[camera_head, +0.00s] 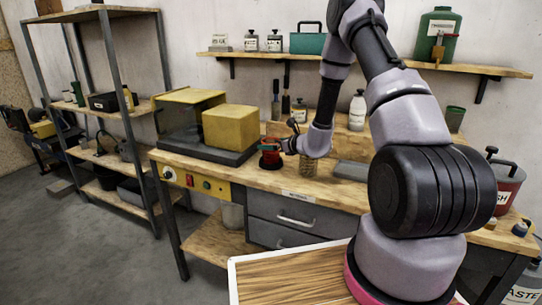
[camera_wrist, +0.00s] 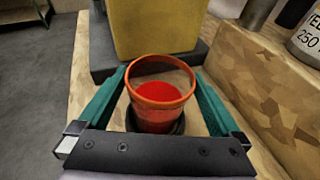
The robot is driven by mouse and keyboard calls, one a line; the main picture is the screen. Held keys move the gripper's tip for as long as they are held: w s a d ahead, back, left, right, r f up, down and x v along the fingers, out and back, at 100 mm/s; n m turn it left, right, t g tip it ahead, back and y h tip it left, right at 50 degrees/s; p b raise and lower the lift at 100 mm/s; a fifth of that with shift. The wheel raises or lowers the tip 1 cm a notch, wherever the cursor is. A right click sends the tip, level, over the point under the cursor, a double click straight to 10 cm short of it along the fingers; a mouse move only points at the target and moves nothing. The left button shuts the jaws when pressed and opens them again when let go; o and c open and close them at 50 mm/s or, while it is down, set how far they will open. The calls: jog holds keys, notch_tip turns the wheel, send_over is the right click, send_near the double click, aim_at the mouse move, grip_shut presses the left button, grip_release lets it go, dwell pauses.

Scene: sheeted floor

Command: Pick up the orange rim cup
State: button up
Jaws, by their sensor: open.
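The orange rim cup (camera_wrist: 158,103) stands upright on the wooden workbench in the wrist view, with a red inside and a dark round base or ring under it. My gripper (camera_wrist: 165,95) is open, with one teal finger on each side of the cup. Small gaps seem to show between fingers and cup; contact is hard to tell. In the head view the cup (camera_head: 270,158) is small, near my gripper (camera_head: 279,147), and partly hidden by it.
A yellow block (camera_wrist: 155,28) on a dark base is just beyond the cup. A labelled can (camera_wrist: 306,40) is at the upper right of the wrist view. The workbench (camera_head: 225,168) carries a yellow-topped machine (camera_head: 185,110) at left. A wall shelf (camera_head: 270,55) hangs above.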

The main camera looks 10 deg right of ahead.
jog(key=shift+w+a, duration=0.1)
jog(key=shift+w, duration=0.1)
jog(key=c, duration=1.5)
